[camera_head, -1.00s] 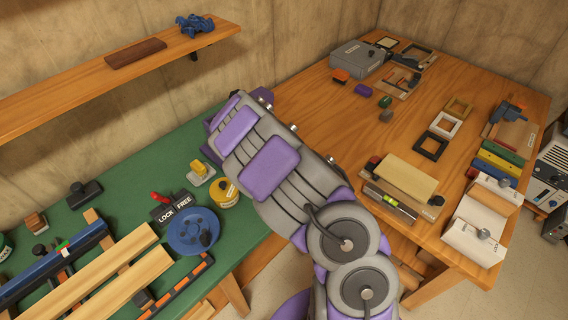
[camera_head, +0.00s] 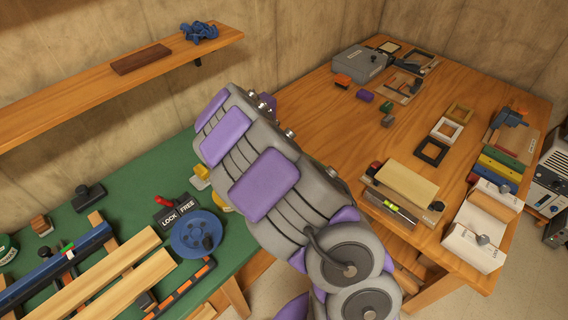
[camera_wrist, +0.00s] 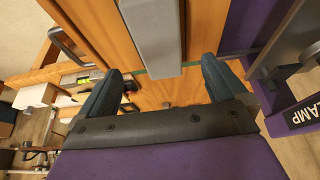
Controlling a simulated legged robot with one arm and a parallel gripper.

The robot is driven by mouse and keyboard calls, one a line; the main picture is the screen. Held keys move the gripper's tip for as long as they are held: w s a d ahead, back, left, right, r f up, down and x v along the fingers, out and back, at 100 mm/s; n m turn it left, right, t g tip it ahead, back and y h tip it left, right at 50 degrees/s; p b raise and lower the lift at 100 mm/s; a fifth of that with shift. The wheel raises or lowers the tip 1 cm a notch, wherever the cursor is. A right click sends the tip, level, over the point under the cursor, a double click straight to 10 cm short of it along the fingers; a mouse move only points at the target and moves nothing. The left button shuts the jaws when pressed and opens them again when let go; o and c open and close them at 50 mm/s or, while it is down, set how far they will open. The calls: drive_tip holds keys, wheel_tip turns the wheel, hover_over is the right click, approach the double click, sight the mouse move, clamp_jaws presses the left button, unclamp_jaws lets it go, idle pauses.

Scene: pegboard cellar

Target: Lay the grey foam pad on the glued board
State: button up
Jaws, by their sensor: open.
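My gripper (camera_wrist: 164,80) shows in the wrist view with its two dark teal fingers spread apart. A smooth grey bar-shaped block (camera_wrist: 154,38) lies beyond and between the fingertips. It may be the grey foam pad, but I cannot be sure. Nothing shows it gripped. In the head view my grey and purple arm hides the gripper and this block. Pale boards (camera_head: 125,275) lie on the green bench at lower left, and a pale board (camera_head: 408,181) lies on the wooden table. I cannot tell which is the glued board.
A LOCK/FREE lever (camera_head: 168,207) and a blue wheel (camera_head: 197,233) stand on the green bench. A wall shelf (camera_head: 90,95) holds a brown block. The wooden table holds small frames (camera_head: 446,129), a grey case (camera_head: 360,63) and coloured bars (camera_head: 499,165). The table's middle is mostly clear.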

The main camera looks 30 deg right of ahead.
drive_tip(key=s+a+r+n+g+y, duration=0.1)
drive_tip(key=s+a+r+n, duration=0.3)
drive_tip(key=s+r, duration=1.15)
drive_tip(key=s+a+r+n+g+y, duration=0.1)
drive_tip(key=s+a+n, duration=0.3)
drive_tip(key=s, duration=0.7)
drive_tip(key=s+a+r+n+g+y, duration=0.1)
drive_tip(key=s+a+n, duration=0.4)
drive_tip(key=s, duration=0.7)
drive_tip(key=shift+s+a+n+y, duration=0.3)
drive_tip(key=shift+n+y, duration=0.2)
drive_tip(key=shift+y, duration=0.2)
drive_tip(key=shift+w, duration=0.1)
